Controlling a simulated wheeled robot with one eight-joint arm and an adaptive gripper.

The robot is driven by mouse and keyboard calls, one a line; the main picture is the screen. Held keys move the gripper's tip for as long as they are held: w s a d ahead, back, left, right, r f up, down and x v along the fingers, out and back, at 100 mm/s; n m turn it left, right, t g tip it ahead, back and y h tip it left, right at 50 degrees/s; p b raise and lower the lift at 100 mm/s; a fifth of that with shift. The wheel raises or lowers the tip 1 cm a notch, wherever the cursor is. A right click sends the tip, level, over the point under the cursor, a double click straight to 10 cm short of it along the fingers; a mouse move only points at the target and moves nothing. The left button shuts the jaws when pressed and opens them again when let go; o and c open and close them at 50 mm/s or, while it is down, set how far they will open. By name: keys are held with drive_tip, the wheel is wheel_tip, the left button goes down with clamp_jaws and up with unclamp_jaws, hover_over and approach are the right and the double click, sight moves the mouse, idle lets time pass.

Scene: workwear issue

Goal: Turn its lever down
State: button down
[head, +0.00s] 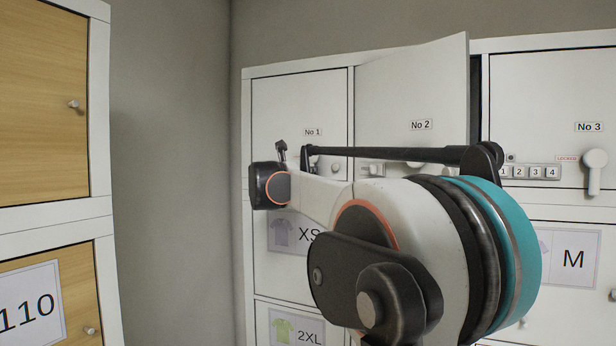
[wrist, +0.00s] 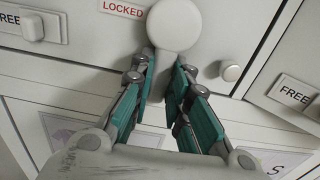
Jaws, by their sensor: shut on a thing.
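The lever has a round white hub (wrist: 173,25) at the top centre of the wrist view. Its handle hangs straight down from the hub, square to the locker's lower edge. My gripper (wrist: 160,85) has its two teal-padded fingers on either side of the handle and is shut on it. A LOCKED sign (wrist: 123,9) shows just left of the hub. In the head view my arm covers the lever and most of the gripper, near the bottom of the No 1 locker door (head: 300,105).
The No 2 door (head: 415,85) stands ajar at its right edge. Locker No 3 has a lever (head: 594,172) pointing down beside its code dials. A round knob (wrist: 232,73) sits right of my fingers. A wooden cabinet (head: 40,100) stands at left.

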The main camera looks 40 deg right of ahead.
drive_tip(key=c, duration=1.5)
unclamp_jaws()
drive_tip(key=shift+a, duration=0.1)
drive_tip(key=v, duration=1.1)
drive_tip(key=shift+s+a+f, duration=0.1)
drive_tip(key=shift+s+a, duration=0.1)
drive_tip(key=shift+a, duration=0.15)
